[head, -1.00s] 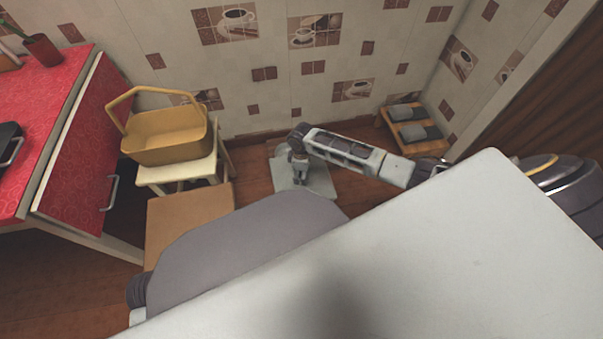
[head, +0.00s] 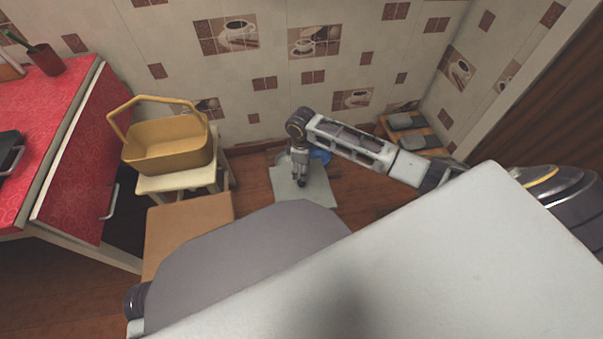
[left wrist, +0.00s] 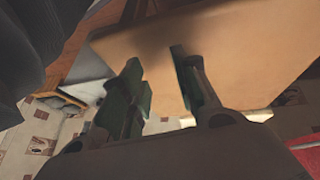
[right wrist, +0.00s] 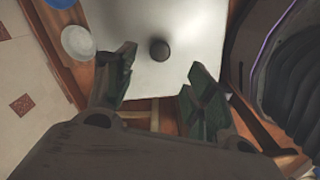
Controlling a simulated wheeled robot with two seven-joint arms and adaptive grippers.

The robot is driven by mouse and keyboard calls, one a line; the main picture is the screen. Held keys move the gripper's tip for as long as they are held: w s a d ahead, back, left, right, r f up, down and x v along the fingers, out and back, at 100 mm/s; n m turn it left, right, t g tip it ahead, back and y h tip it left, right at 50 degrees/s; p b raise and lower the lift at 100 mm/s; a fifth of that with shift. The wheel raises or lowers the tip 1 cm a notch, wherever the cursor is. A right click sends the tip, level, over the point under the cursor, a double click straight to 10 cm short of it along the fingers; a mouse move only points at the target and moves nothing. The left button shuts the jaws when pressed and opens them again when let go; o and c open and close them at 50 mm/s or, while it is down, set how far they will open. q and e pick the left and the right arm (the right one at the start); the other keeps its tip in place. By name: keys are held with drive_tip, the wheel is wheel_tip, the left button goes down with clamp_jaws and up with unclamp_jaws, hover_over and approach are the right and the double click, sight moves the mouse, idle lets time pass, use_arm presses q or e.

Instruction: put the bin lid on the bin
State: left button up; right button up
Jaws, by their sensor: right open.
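A pale flat square panel (head: 318,190) lies low between my base and the tiled wall. In the right wrist view the panel (right wrist: 190,30) has a round dark knob (right wrist: 159,50) on it; I cannot tell for sure whether this is the bin lid. My right gripper (head: 301,184) points down over the panel. In the right wrist view the gripper (right wrist: 160,85) is open, with the knob beyond and between its fingertips, apart from them. No bin is clearly recognisable. My left gripper (left wrist: 158,75) is open and empty, facing a tan surface (left wrist: 235,50).
A blue round thing (head: 320,157) and a whitish round thing (right wrist: 78,42) are beside the panel near the wall. A yellow basket (head: 170,158) stands on a cream stool (head: 180,184). A red counter (head: 45,110) is at left, a low wooden rack (head: 432,138) at right.

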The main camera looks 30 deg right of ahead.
drive_tip(key=shift+r, duration=0.95)
